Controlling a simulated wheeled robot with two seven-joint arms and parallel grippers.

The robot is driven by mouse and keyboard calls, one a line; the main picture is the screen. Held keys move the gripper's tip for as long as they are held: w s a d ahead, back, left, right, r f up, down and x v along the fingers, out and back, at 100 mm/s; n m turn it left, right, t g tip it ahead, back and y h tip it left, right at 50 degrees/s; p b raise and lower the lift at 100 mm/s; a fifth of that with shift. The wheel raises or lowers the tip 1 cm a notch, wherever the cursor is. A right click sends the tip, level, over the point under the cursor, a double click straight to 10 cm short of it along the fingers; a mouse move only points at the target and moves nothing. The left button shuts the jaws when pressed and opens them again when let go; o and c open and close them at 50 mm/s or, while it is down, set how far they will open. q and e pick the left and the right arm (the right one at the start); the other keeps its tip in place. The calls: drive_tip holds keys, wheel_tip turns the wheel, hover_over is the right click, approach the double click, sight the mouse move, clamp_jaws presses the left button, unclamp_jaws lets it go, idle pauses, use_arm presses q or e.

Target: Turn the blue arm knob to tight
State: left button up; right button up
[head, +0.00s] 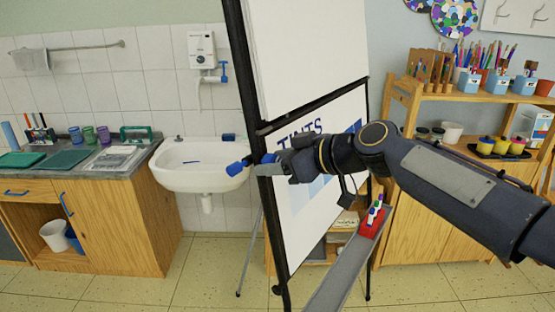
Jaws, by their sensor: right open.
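The blue knob (237,168) sticks out to the left of the easel's black frame (262,210), in front of the sink. Another blue part (269,158) shows by the frame. My right gripper (258,170) reaches in from the right across the easel, with its grey fingertips open close to the blue knob. I cannot tell whether the fingers touch the knob or are around it. Part of the frame and knob mount is hidden behind the gripper. My left gripper is not in view.
The easel board (300,65) stands upright in the middle. A grey ledge (345,275) with a red marker holder (371,224) juts out below my right arm. A white sink (195,172) is behind the knob. A wooden shelf (425,92) stands right, a wooden counter (120,205) left.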

drive_tip(key=shift+c, duration=0.4)
drive_tip(key=c, duration=0.9)
drive_tip(key=shift+m, duration=0.3)
drive_tip(key=shift+d+f+m+y+b, duration=0.1)
drive_tip(key=shift+m+y+b, duration=0.65)
drive_tip(key=shift+m, duration=2.9)
drive_tip(key=shift+a+f+m+y+b, duration=0.1)
drive_tip(key=shift+m+y+b, duration=0.65)
drive_tip(key=shift+m, duration=2.85)
drive_tip(key=shift+d+f+m+y+b, duration=0.1)
drive_tip(key=shift+m+y+b, duration=0.6)
drive_tip(key=shift+m, duration=2.95)
drive_tip(key=o, duration=1)
